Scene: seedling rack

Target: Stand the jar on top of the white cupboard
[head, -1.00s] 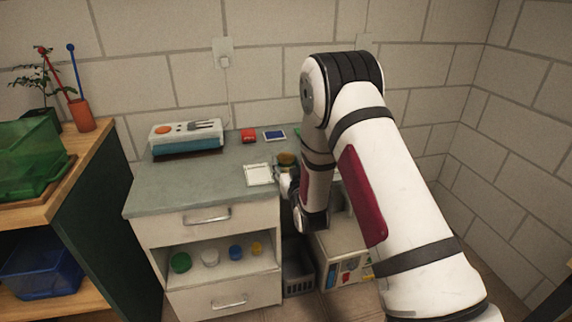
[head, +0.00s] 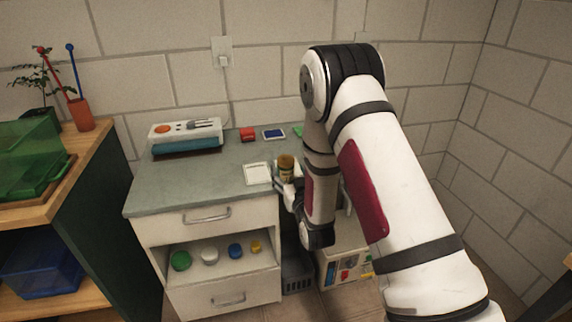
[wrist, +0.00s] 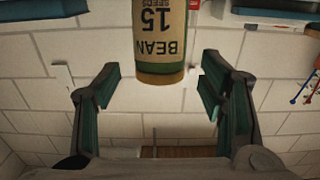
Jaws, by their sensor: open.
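The jar (head: 287,168) has a brown lid and a label reading "BEAN 15 SEEDS". It appears to stand upright at the right end of the grey-green top of the white drawer cupboard (head: 165,233). In the wrist view, which is inverted, the jar (wrist: 160,40) lies in line with the gap between my fingers, its other end cut off by the picture edge. My gripper (wrist: 160,78) is open, with a finger on each side of the jar and visible space beside it. In the head view my gripper (head: 286,186) is just in front of the jar, partly hidden by my arm.
A white card (head: 257,174) lies left of the jar. A teal-and-white device (head: 186,136), a red block (head: 247,134) and a blue pad (head: 273,134) are farther back. A low white unit (head: 350,242) stands right, partly behind my arm. The worktop's left front is clear.

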